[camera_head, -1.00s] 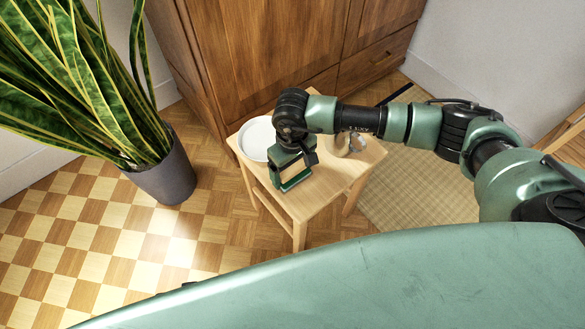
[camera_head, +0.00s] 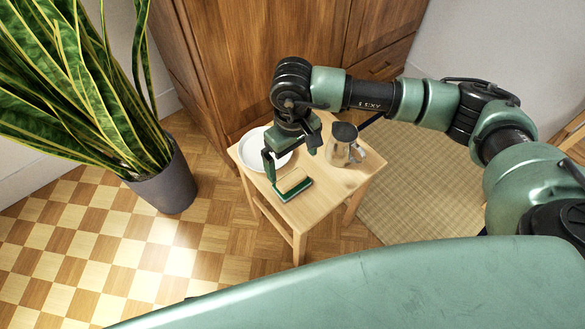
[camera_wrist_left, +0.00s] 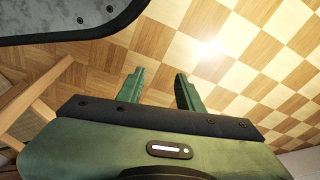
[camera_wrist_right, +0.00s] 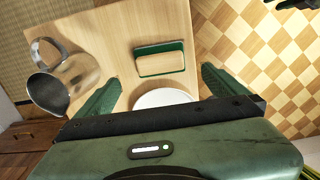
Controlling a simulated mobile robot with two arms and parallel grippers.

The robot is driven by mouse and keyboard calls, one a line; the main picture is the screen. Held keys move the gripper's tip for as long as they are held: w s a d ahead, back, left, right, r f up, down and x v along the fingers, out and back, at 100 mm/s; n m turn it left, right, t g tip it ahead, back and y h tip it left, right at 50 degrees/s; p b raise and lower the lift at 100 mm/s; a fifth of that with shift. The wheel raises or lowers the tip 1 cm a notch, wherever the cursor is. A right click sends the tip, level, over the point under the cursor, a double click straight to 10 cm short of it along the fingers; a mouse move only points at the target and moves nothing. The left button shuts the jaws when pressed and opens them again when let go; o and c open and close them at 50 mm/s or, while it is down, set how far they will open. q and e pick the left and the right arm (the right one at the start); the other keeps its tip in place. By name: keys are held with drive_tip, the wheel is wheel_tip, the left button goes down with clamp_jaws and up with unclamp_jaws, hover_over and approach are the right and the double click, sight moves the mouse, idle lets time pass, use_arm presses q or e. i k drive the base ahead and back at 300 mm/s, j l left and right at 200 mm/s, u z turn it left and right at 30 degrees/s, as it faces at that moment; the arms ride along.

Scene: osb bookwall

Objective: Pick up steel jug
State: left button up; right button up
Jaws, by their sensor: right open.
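The steel jug (camera_head: 342,149) stands upright on the small wooden table, toward its right side, with its handle on the right in the head view. It also shows at the left of the right wrist view (camera_wrist_right: 72,80). My right gripper (camera_head: 291,162) is open and empty above the table, to the left of the jug and apart from it. Its fingers also show in the right wrist view (camera_wrist_right: 158,92). My left gripper (camera_wrist_left: 160,92) is open and empty in the left wrist view, over the floor. It does not show in the head view.
A green and tan block (camera_head: 293,184) lies on the table (camera_head: 318,207) near its front. A white plate (camera_head: 254,149), partly hidden by my right gripper, sits at the left. A potted plant (camera_head: 165,187) stands further left, and a wooden wardrobe (camera_head: 265,50) stands behind.

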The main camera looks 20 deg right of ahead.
sight(338, 154)
drive_tip(key=z, duration=1)
